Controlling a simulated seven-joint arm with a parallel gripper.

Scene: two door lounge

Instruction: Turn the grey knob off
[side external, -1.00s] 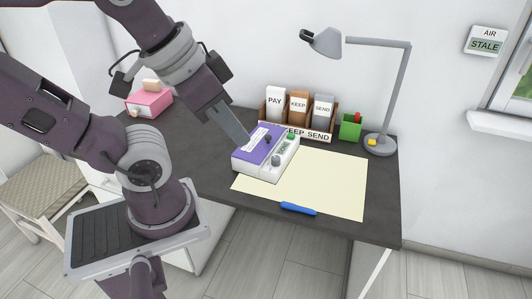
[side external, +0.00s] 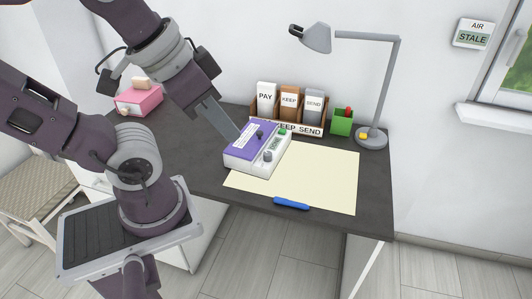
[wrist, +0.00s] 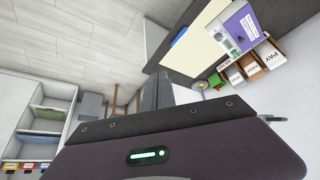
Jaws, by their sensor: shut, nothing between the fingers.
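A white box with a purple panel (side external: 250,138) sits on the dark desk, partly on a cream sheet. Its grey knob (side external: 268,155) is on the white strip at the near right, beside a small display (side external: 275,144) and a green button (side external: 283,132). A dark knob (side external: 260,135) stands on the purple part. My gripper (side external: 234,134) is shut and empty, with its tips at the box's upper left edge, left of both knobs. I cannot tell whether the tips touch the box. The box also shows in the wrist view (wrist: 237,28); the knob's setting is too small to read.
A blue pen (side external: 291,203) lies at the front edge. The cream sheet (side external: 325,178) is otherwise clear.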

